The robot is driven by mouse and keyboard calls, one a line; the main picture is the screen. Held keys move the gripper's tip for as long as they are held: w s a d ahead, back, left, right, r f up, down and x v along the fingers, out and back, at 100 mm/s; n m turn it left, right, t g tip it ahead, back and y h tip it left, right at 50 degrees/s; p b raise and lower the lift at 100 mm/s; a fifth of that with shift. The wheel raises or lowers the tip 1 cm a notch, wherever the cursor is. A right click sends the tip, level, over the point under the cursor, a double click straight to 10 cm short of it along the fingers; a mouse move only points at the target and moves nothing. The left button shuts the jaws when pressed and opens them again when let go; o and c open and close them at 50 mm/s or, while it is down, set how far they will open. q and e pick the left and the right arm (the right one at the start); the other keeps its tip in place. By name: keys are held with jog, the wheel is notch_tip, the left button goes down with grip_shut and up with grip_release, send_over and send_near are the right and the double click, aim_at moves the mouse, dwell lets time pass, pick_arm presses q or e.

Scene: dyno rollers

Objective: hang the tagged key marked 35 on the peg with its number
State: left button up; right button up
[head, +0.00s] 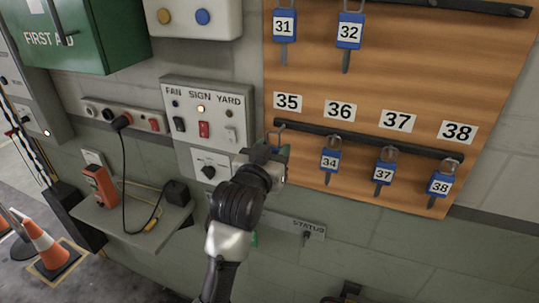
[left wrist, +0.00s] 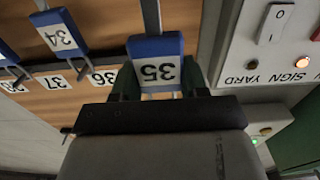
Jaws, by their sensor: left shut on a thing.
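My left gripper (head: 277,158) is shut on the blue key tag marked 35, which shows upside down between the green fingers in the left wrist view (left wrist: 158,68). In the head view the gripper mostly hides this tag. It is at the left end of the lower dark rail (head: 350,138), just below the white 35 label (head: 287,101). A small loop shows above the gripper, close to the rail end; I cannot tell whether it is around the peg. My right gripper is not in view.
Tag 34 (head: 330,160) hangs under label 36 (head: 340,110). Tags 37 (head: 383,173) and 38 (head: 439,185) hang under their own labels. Tags 31 (head: 284,27) and 32 (head: 349,33) hang above. A switch panel (head: 204,113) is close on the left.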

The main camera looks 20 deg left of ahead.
aim_at(286, 136)
pick_arm(q)
jog(key=shift+w+f, duration=0.15)
jog(key=shift+w, duration=1.9)
jog(key=shift+w+f, duration=0.45)
jog(key=shift+w, duration=0.25)
jog(key=o, duration=1)
jog(key=shift+f, duration=0.1)
